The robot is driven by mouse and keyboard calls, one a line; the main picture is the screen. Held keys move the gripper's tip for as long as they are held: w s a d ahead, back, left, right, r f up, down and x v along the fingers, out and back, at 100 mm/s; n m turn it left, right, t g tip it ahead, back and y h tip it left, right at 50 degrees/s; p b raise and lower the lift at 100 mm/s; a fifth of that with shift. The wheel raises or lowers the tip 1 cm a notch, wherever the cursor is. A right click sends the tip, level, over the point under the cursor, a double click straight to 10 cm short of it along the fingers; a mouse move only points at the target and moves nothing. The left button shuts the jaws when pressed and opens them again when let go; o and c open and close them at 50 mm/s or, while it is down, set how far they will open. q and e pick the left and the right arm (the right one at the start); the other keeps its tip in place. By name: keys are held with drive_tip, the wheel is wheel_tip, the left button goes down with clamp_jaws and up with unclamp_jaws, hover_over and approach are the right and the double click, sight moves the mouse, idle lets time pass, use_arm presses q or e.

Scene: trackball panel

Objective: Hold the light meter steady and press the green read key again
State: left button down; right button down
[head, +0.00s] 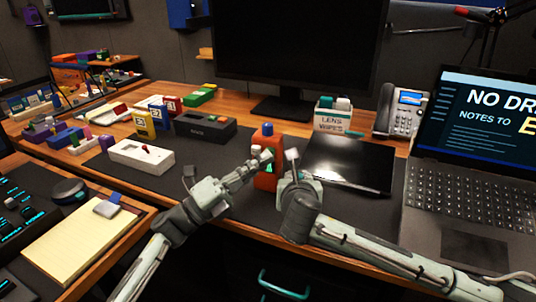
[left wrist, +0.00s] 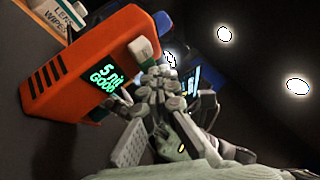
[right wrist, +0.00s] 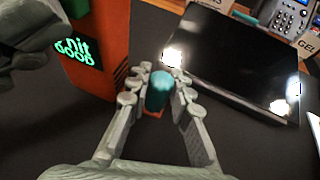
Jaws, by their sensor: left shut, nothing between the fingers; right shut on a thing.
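The orange light meter (head: 265,178) stands upright on the dark desk mat, with a blue top (head: 267,129). Its green display reads "5 nit GOOD" in the left wrist view (left wrist: 103,80). My left gripper (head: 266,156) is shut and empty, fingertips at the meter's front above the display. I cannot tell whether they touch it. The green read key does not show. My right gripper (right wrist: 163,84) is at the meter's right side, its fingers closed around a teal rounded piece (right wrist: 158,92) with orange at its base, which appears to belong to the meter.
A dark flat tablet (head: 348,163) lies right of the meter, with a lens wipes box (head: 333,116) behind it. A white device (head: 141,156) and a black box (head: 205,127) stand left. The laptop (head: 470,175) fills the right side.

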use_arm(q)
drive_tip(key=shift+s+a, duration=0.3)
drive_tip(key=shift+s, duration=0.55)
drive_tip(key=shift+s+a, duration=0.3)
drive_tip(key=shift+s, duration=0.5)
drive_tip(key=shift+s+a, duration=0.3)
drive_tip(key=shift+s, duration=0.45)
drive_tip(key=shift+s+a, duration=0.3)
drive_tip(key=shift+s, duration=0.5)
drive_tip(key=shift+a, duration=0.1)
drive_tip(key=s+a, duration=0.3)
drive_tip(key=a, duration=0.3)
drive_tip(key=shift+s+f, duration=0.2)
drive_tip(key=shift+s, duration=0.1)
use_arm(e)
drive_tip(key=c, duration=1.3)
unclamp_jaws()
